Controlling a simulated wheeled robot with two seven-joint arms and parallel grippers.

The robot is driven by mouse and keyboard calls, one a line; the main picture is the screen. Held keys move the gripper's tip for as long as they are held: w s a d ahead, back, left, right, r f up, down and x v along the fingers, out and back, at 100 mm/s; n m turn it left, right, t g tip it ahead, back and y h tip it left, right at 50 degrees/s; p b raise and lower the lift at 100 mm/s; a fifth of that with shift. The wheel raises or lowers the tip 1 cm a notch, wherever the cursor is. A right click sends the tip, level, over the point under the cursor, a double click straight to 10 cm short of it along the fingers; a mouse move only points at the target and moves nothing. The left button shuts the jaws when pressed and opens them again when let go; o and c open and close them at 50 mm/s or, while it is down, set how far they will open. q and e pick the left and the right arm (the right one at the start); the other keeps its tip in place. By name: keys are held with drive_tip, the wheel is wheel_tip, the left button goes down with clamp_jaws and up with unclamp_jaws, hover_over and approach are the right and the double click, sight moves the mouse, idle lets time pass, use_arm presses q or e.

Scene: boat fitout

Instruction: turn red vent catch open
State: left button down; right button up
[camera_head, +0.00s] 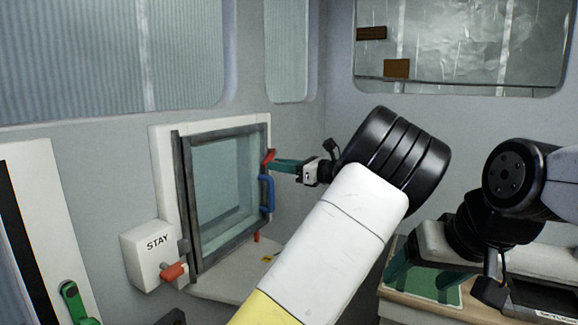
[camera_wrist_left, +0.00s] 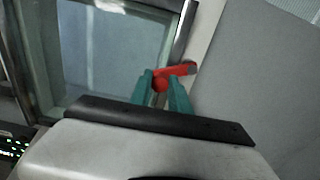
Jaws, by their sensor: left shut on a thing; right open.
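The vent window (camera_head: 225,180) is a glass pane in a dark frame, set in a white surround on the wall. A red vent catch (camera_head: 268,155) sits at its upper right edge. In the left wrist view the red catch (camera_wrist_left: 182,69) runs from a pivot on the white surround toward the dark frame. My left gripper (camera_head: 277,164) is shut on the catch's rounded red end, which lies between its teal fingers (camera_wrist_left: 162,88). My right gripper (camera_head: 428,277) is open, low at the right, away from the vent.
A blue handle (camera_head: 267,194) is on the vent's right side, with another small red piece (camera_head: 257,236) below. A white box marked STAY (camera_head: 148,255) has a red lever (camera_head: 173,271). A green handle (camera_head: 75,302) is at far left. A green mat (camera_head: 449,296) lies under my right gripper.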

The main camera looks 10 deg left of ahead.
use_arm(q)
drive_tip(key=shift+f, duration=0.1)
drive_tip(key=shift+w+d+f+n, duration=0.3)
drive_tip(key=shift+w+f+n, duration=0.35)
drive_tip(key=shift+n, duration=1.5)
drive_tip(key=shift+w+d+f+n, duration=0.35)
drive_tip(key=shift+w+n, duration=0.45)
drive_tip(key=shift+n, duration=1.4)
drive_tip(key=shift+w+d+f+n, duration=0.2)
drive_tip(key=shift+w+f+n, duration=0.45)
drive_tip(key=shift+n, duration=1.5)
drive_tip(key=shift+w+r, duration=0.1)
drive_tip(key=c, duration=1.2)
unclamp_jaws()
drive_tip(key=shift+c, duration=0.2)
